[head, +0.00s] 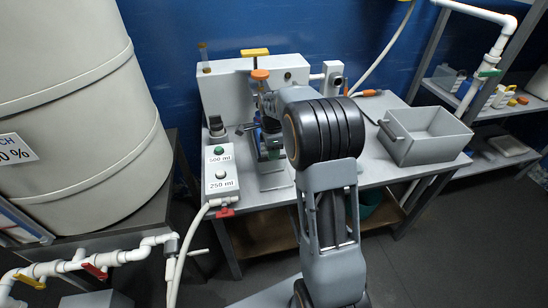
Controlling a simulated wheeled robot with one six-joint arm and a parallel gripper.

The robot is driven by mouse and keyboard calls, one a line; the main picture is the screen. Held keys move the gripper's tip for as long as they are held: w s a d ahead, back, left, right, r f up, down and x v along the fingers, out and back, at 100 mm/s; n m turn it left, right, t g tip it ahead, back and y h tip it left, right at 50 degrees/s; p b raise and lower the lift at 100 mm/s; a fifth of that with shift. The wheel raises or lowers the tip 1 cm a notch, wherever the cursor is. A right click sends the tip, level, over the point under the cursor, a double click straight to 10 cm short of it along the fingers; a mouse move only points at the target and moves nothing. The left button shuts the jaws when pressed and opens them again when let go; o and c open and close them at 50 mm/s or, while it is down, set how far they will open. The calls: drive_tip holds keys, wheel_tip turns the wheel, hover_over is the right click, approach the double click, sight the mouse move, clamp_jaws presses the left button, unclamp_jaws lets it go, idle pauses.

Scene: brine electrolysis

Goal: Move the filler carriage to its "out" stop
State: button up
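The filler stands on the grey bench and has a pale upright back housing (218,92). What looks like its carriage (268,150), a dark and grey part with some green, sits low at the front above a grey base plate (274,181). My arm covers much of it from the right. My gripper (268,112) is at the filler's front, close to the carriage and below an orange knob (260,75). Its fingers are small and partly hidden, so contact and grip cannot be told. No "out" mark is readable.
A control box (221,172) with "500 ml" and "250 ml" buttons is left of the carriage. A grey open bin (428,136) stands on the bench's right. A shelf with bottles is at the right.

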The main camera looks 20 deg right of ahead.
drive_tip(key=shift+f, duration=1.6)
clamp_jaws()
